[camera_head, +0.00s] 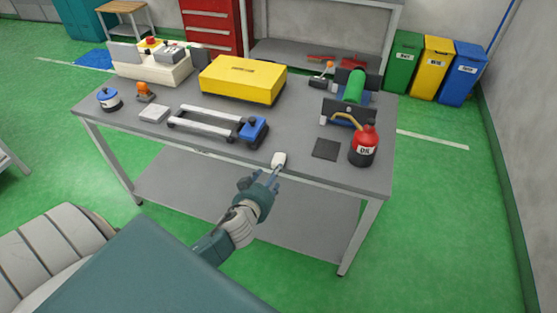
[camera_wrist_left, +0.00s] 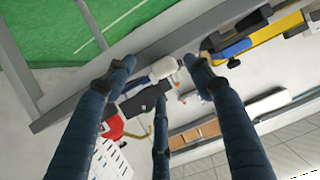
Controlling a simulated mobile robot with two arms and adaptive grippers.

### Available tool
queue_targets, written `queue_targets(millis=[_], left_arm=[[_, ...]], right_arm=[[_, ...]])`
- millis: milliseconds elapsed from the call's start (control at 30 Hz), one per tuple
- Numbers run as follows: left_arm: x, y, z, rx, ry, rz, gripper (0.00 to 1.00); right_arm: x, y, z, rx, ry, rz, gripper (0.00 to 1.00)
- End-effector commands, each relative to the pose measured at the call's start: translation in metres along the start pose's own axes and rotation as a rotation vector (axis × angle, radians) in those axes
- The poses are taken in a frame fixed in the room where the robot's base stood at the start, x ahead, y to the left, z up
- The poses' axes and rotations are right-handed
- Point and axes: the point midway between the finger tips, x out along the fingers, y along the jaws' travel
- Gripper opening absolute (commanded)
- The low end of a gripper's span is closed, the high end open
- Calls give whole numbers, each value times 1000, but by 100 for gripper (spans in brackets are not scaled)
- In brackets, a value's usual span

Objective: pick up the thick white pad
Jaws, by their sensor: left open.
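A pale, thick square pad (camera_head: 153,113) lies flat at the left of the grey table (camera_head: 205,147). A smaller, rounded white piece (camera_head: 279,159) is by the front edge; I cannot tell which of the two is the thick white pad. My left gripper (camera_head: 268,176) reaches up from below to this front piece, its fingers spread. My right gripper is not in view.
A blue-ended rail frame (camera_head: 253,130) lies behind the front white piece. To its right are a thin dark square (camera_head: 326,149) and a red bottle (camera_head: 364,147). A yellow case (camera_head: 242,79) stands farther back. The front edge between the pale pad and gripper is mostly clear.

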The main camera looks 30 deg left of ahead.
Motion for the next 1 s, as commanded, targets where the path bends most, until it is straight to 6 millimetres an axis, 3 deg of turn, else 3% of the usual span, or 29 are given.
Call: queue_targets(millis=[133, 267, 567, 767, 1000], left_arm=[[22, -1, -12, 3, 4, 0, 53], [39, -1, -8, 2, 2, -1, 53], [44, -1, -7, 0, 1, 0, 53], [44, -1, -7, 0, 1, 0, 15], [43, -1, -6, 1, -1, -1, 14]], right_arm=[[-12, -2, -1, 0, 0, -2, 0], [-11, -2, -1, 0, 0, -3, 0], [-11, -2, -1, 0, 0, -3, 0], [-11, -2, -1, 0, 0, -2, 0], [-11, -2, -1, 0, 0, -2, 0]])
